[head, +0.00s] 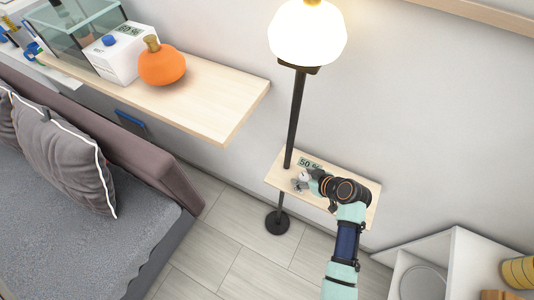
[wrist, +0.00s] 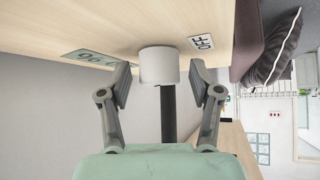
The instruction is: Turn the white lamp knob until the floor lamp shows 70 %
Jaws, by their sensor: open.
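The white lamp knob (wrist: 159,65) is a short white cylinder on the small wooden shelf (head: 372,188), which is beside the floor lamp's dark pole (head: 296,118). The lamp's globe (head: 308,35) is lit. A display (head: 310,164) by the knob reads 50 % in the head view. My gripper (wrist: 160,82) is open, with one finger on each side of the knob and visible gaps between. In the head view my gripper (head: 302,182) is over the shelf and largely hides the knob.
A longer shelf (head: 225,105) at left holds an orange vase (head: 162,66), a white box with a blue knob (head: 118,56) and a glass tank (head: 75,35). A sofa (head: 90,230) is below it. A white shelf unit (head: 455,255) is at lower right.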

